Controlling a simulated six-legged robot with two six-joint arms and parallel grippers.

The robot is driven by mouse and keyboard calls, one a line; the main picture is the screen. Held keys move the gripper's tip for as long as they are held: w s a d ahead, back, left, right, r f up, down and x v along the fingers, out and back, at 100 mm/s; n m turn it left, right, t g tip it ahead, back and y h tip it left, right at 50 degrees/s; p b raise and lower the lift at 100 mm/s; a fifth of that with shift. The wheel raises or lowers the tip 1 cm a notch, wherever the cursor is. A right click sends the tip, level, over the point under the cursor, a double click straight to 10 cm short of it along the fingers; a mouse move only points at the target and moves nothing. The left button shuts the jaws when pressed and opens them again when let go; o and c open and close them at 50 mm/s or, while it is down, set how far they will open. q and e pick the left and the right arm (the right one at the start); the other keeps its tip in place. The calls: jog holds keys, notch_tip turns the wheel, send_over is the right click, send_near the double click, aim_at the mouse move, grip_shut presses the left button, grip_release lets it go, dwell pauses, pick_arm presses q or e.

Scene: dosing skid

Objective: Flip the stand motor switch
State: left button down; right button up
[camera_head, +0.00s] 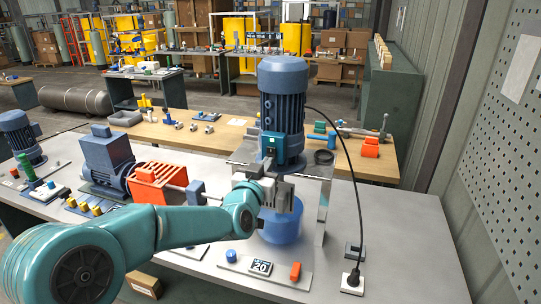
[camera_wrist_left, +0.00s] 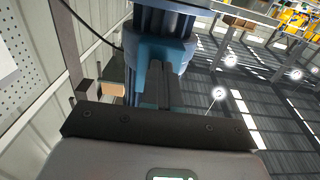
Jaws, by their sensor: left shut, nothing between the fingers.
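The stand motor (camera_head: 283,95) is a blue finned cylinder standing upright on a metal stand (camera_head: 318,172). A teal switch box (camera_head: 271,142) with a small dark face is on its near side. My left gripper (camera_head: 268,168) is shut and empty, just below and in front of the box. In the left wrist view, the shut fingers (camera_wrist_left: 156,72) point at the teal box (camera_wrist_left: 150,52), with the motor (camera_wrist_left: 165,20) behind. The fingers cover part of the box; the switch lever's position and any contact cannot be told. My right gripper is not in view.
A blue round vessel (camera_head: 285,226) sits under the stand. A black cable (camera_head: 355,190) runs from the motor down to a socket (camera_head: 353,282). An orange-guarded pump (camera_head: 158,180) stands left.

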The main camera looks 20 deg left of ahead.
pick_arm(q)
jog(key=shift+w, duration=0.35)
jog(key=s+b, duration=0.3)
jog(key=s, duration=0.4)
jog(key=shift+b, duration=0.4)
jog(key=shift+a, duration=0.2)
